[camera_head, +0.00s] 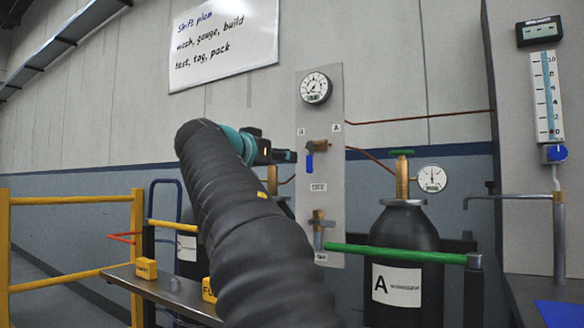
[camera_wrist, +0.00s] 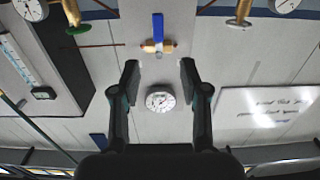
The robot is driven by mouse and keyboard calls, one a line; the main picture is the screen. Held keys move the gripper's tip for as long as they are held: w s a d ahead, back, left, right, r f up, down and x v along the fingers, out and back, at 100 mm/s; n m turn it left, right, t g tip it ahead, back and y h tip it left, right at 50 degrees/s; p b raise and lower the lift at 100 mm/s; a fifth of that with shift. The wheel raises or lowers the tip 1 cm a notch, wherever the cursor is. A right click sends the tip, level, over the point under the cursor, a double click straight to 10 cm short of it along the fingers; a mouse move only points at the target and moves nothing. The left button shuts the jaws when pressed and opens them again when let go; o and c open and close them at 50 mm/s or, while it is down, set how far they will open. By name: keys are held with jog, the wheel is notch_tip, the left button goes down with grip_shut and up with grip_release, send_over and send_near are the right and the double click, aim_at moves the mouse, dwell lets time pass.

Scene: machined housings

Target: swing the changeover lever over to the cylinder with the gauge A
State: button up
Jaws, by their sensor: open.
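The changeover lever is blue (camera_head: 309,162) and hangs straight down from its brass valve (camera_head: 318,146) on the grey panel, between a left label and a right label A. In the wrist view, which is upside down, the lever (camera_wrist: 158,27) points up. The cylinder marked A (camera_head: 402,240) stands right of the panel; its round gauge (camera_head: 432,179) sits beside its brass valve. My gripper (camera_head: 288,156) is left of the lever in the head view. In the wrist view my gripper (camera_wrist: 160,80) is open and empty, its fingers apart, with the lever beyond the tips.
The panel has a round gauge (camera_head: 316,88) above and a lower valve (camera_head: 318,222). A green rail (camera_head: 395,254) crosses before cylinder A. A second cylinder (camera_head: 187,250) is partly hidden behind my arm. A bench (camera_head: 165,289) with yellow blocks and yellow railing (camera_head: 137,245) stand left.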

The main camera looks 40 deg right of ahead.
aim_at(309, 160)
jog(key=p+x, duration=0.1)
jog(key=x, duration=0.3)
jog(key=p+x, duration=0.1)
jog(key=x, duration=0.4)
jog(key=p+x, duration=0.1)
jog(key=x, duration=0.4)
jog(key=shift+s+r, duration=0.15)
jog(key=shift+r, duration=0.2)
grip_shut()
